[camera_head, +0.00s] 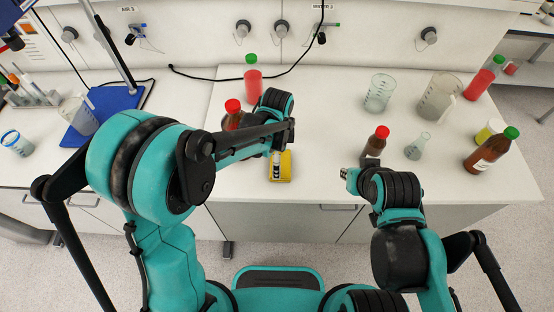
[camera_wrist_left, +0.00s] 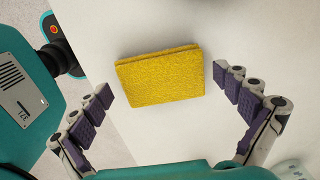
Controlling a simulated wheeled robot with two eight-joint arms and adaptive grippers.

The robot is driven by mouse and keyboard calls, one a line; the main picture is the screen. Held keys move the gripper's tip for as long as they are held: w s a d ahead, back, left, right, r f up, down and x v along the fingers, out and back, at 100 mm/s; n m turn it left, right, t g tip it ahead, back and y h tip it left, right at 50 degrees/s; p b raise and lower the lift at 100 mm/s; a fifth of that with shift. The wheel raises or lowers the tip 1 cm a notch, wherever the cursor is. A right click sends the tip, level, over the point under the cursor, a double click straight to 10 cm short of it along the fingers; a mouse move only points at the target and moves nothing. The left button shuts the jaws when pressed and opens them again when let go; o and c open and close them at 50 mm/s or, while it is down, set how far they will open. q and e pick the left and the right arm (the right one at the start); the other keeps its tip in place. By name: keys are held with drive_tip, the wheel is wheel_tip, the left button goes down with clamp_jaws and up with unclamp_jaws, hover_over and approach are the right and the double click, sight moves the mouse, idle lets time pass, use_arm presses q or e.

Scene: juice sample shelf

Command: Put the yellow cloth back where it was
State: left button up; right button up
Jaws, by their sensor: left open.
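The yellow cloth (camera_head: 285,172) lies on the white bench near its front edge, below my left gripper (camera_head: 279,153) in the head view. In the left wrist view the cloth (camera_wrist_left: 160,75) is a flat, folded-looking yellow block on the white surface. My left gripper (camera_wrist_left: 163,84) is open, with its purple-padded fingers apart on either side of the cloth; I see no grip on it. My right gripper (camera_head: 346,174) is at the bench's front edge, left of the small brown bottle with a red cap (camera_head: 375,143); its jaw state is unclear.
A red-capped brown bottle (camera_head: 233,117) stands left of my left gripper, partly hidden. A green-capped red bottle (camera_head: 252,82) stands behind. A glass beaker (camera_head: 379,94), a larger beaker (camera_head: 437,99) and a flask (camera_head: 417,147) are at right. A blue mat (camera_head: 136,99) lies left.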

use_arm(q)
wheel_tip(320, 180, up, 11)
drive_tip(key=p, duration=0.2)
drive_tip(key=s+a+r+n+t, duration=0.2)
drive_tip(key=s+a+n+t, duration=0.1)
drive_tip(key=s+a+n, duration=0.3)
drive_tip(key=s+a+r+n+t, duration=0.2)
drive_tip(key=s+a+n+t, duration=0.2)
drive_tip(key=a+n, duration=0.6)
drive_tip(key=shift+s+a+r+n, duration=0.3)
drive_tip(key=shift+s+r+n, duration=0.1)
drive_tip(key=shift+s+n, duration=0.65)
wheel_tip(320, 180, down, 9)
drive_tip(key=b, duration=0.9)
drive_tip(key=shift+f, duration=0.15)
